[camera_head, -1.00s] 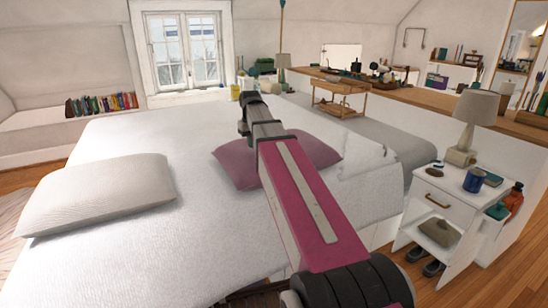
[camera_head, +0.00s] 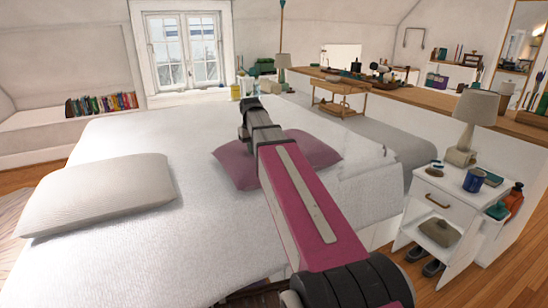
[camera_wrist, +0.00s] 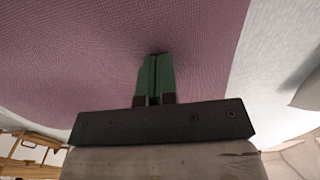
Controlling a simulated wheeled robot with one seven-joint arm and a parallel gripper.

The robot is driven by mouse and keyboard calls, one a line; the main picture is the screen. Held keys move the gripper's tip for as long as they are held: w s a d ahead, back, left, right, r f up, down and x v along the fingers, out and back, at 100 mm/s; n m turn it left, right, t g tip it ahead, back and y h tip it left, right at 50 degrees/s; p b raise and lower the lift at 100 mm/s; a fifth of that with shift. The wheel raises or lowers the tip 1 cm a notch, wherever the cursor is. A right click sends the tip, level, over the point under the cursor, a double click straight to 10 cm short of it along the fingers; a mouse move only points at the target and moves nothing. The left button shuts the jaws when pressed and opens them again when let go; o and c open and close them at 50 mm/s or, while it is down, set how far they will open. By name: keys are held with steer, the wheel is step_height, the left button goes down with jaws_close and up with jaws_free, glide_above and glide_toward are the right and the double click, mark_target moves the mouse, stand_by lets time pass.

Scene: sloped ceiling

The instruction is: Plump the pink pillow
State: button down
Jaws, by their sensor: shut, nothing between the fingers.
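The pink pillow (camera_head: 235,163) lies on the white bed (camera_head: 130,135), right of its middle in the head view. My arm crosses in front of the pillow and hides its middle. In the wrist view the pillow (camera_wrist: 80,50) fills most of the picture. My gripper (camera_wrist: 155,58) has its two green fingers together, empty, with the tips at the pillow's surface. The cloth looks slightly dented and shaded at the tips, so they seem to touch it. In the head view the fingertips are hidden behind my arm.
A white pillow (camera_head: 97,193) lies on the bed's left side. A white nightstand (camera_head: 447,200) with a lamp (camera_head: 472,120) and a blue mug (camera_head: 474,180) stands at the right.

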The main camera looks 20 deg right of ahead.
steer(key=shift+f, duration=0.15)
steer(key=shift+r, duration=1.65)
steer(key=shift+f, duration=1.7)
steer(key=shift+r, duration=0.1)
steer(key=shift+r, duration=1.55)
steer(key=shift+r, duration=0.15)
